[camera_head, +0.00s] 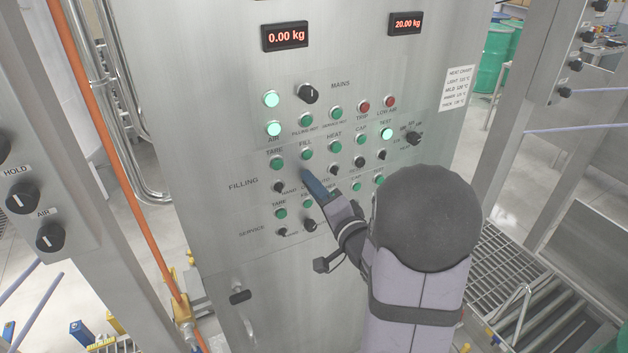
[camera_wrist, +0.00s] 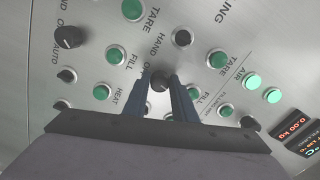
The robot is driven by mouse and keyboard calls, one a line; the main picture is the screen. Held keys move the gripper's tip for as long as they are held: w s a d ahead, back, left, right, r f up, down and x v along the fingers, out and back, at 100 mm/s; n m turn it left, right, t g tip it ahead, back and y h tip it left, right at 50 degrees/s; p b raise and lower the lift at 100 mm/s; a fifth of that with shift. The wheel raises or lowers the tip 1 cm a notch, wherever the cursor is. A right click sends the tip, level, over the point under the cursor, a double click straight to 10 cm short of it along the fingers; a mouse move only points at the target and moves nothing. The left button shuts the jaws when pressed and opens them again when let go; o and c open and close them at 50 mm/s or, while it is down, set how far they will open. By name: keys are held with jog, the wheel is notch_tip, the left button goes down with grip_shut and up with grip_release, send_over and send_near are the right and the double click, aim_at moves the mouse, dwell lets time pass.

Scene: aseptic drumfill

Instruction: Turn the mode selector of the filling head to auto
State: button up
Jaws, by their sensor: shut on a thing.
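The mode selector, a black knob (camera_wrist: 161,80) in the FILLING row of the steel panel, shows between my fingertips in the wrist view. HAND lettering stands beside it; the lettering on its other side is partly covered by a finger. My gripper (camera_wrist: 161,88) has its two blue fingers on either side of the knob and is shut on it. Which way the knob points cannot be told. In the head view my gripper (camera_head: 307,179) reaches the panel from the lower right, and its fingers hide the knob.
Green buttons sit close around the fingers, such as the FILL button (camera_head: 306,154). Side posts with knobs (camera_head: 22,198) flank the panel. The displays (camera_head: 287,36) are higher up.

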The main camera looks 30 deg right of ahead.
jog(key=m+p, duration=0.3)
jog(key=m, duration=0.3)
jog(key=shift+r, duration=0.15)
dwell(0.3)
jog(key=o, duration=1)
jog(key=shift+o, duration=0.2)
